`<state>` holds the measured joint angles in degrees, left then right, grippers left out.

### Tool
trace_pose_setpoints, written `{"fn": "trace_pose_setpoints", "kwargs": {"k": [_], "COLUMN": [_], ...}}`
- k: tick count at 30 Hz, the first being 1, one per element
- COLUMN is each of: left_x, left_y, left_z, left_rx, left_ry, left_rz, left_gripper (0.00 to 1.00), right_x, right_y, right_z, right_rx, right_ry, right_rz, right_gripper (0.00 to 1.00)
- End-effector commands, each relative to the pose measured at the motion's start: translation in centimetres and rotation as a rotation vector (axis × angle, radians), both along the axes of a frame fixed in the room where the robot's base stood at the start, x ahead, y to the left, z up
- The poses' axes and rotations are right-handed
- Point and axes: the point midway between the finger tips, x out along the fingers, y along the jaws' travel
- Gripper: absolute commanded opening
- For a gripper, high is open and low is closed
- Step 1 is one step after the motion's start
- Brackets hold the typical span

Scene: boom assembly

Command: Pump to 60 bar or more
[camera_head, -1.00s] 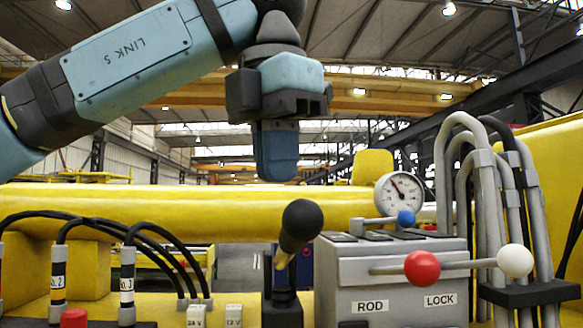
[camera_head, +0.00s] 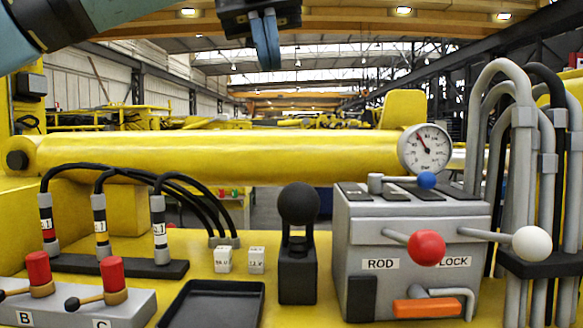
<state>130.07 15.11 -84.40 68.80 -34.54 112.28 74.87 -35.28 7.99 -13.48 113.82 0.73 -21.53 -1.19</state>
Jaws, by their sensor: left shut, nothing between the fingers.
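My left gripper (camera_head: 267,62) hangs at the top centre, shut and empty, in the air well above the pump lever. The pump lever's black ball knob (camera_head: 299,204) stands upright over its dark base (camera_head: 297,276), and nothing touches it. The round white pressure gauge (camera_head: 425,149) sits on the grey control block (camera_head: 360,228); its needle points to the upper left, and its figures are too small to read. A blue knob (camera_head: 427,180) is on top of the block. A red ball lever (camera_head: 426,247) and a white ball lever (camera_head: 532,243) stick out at the front. My right gripper is not in view.
An orange handle (camera_head: 428,307) is low on the block. A black tray (camera_head: 213,288) lies left of the pump. Red-capped valves (camera_head: 113,272) marked B and C and several hoses (camera_head: 185,180) stand further left. Grey pipes (camera_head: 517,190) rise at the right. A yellow beam (camera_head: 220,154) crosses behind.

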Motion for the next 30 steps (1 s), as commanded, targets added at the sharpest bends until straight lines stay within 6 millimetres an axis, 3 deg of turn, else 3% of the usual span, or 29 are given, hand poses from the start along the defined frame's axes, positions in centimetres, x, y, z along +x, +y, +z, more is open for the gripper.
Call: {"fn": "trace_pose_setpoints", "kwargs": {"k": [8, 21, 30], "left_x": [-0.7, -3.4, -4.1], "left_y": [-0.4, -2.2, -2.7], "left_z": [-2.5, -10.7, -13.1], "left_rx": [0.003, 0.002, 0.000], "left_ry": [0.000, -0.001, -0.001], "left_rz": [-0.002, -0.003, -0.002], "left_gripper": [0.00, 0.00, 0.00], "right_x": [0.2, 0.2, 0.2], "right_y": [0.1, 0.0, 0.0], "right_z": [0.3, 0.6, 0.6], "right_rx": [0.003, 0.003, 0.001], "right_ry": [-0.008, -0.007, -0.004], "right_rz": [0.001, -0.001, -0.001], "right_gripper": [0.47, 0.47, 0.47]}}
